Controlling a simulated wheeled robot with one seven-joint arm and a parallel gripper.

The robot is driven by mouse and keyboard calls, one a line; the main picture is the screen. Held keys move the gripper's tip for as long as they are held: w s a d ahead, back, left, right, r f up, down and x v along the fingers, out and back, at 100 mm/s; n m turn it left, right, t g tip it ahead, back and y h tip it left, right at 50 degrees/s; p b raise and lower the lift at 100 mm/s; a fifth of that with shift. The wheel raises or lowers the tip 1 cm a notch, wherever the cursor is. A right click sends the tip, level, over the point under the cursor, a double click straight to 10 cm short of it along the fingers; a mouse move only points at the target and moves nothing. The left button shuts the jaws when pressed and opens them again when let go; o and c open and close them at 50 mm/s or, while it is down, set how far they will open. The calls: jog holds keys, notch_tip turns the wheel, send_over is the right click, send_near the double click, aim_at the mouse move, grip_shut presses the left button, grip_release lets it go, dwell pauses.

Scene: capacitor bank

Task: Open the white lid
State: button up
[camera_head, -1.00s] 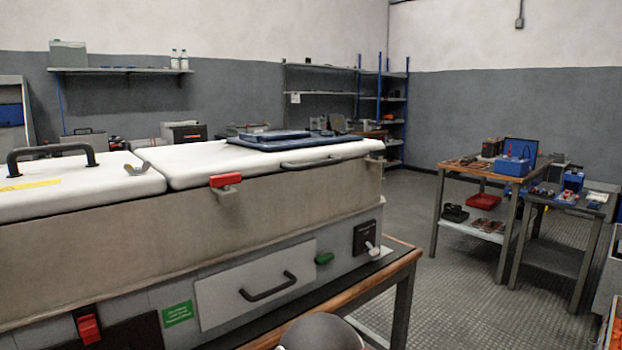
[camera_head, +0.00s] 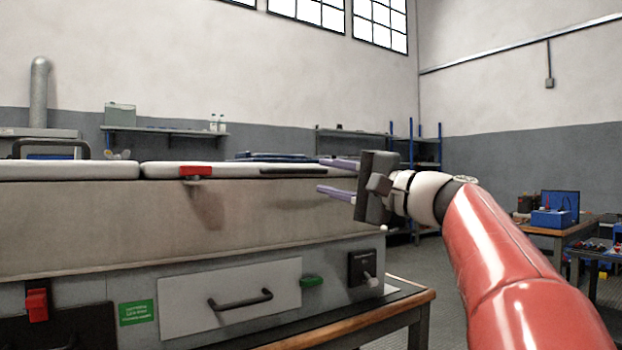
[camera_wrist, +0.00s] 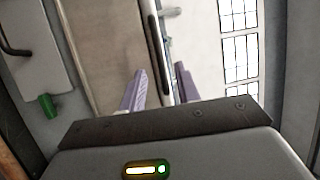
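A white lid (camera_head: 222,171) lies flat and closed on the right part of the big grey cabinet. A dark bar handle (camera_head: 293,171) runs along its front edge. A second white lid (camera_head: 70,170) lies closed to its left. My gripper (camera_head: 320,177) is open and empty at the right end of the cabinet, with one purple finger above the other, at about the height of the lid's front edge. In the wrist view the fingers (camera_wrist: 159,72) point toward the dark handle (camera_wrist: 156,45), which appears between and beyond their tips. I see no clear contact.
A red latch (camera_head: 195,171) sits at the lid's front edge. A dark blue object (camera_head: 280,157) lies on the lid. Below are a drawer (camera_head: 228,298), a green knob (camera_head: 311,281) and a wooden-edged bench (camera_head: 362,318). A table with blue boxes (camera_head: 553,218) stands at right.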

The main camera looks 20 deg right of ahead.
aim_at(303, 172)
jog(key=x, duration=0.5)
jog(key=shift+w+a+p, duration=0.15)
jog(key=shift+p, duration=0.15)
grip_shut()
